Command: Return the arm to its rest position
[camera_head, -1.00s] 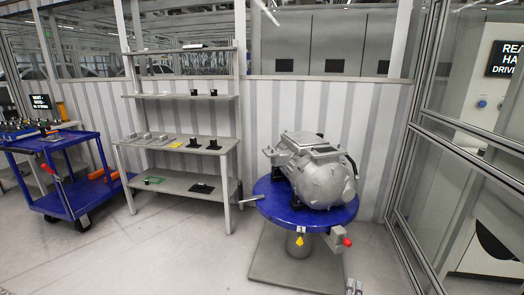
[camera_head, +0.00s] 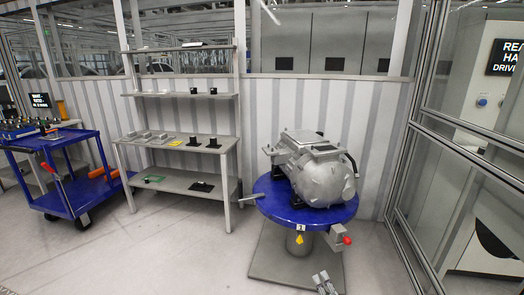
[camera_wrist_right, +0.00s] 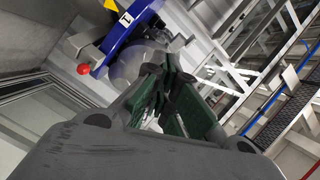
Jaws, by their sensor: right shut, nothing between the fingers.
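The grey metal drive unit (camera_head: 318,172) rests on the round blue turntable (camera_head: 300,212). Part of the blue turntable (camera_wrist_right: 130,30) also shows beyond the fingers in the wrist view. My left gripper is not in view.
A grey shelf rack (camera_head: 180,187) with small parts and a blue cart (camera_head: 75,205) stand to the left. A glass-panelled frame (camera_head: 420,190) bounds the right side.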

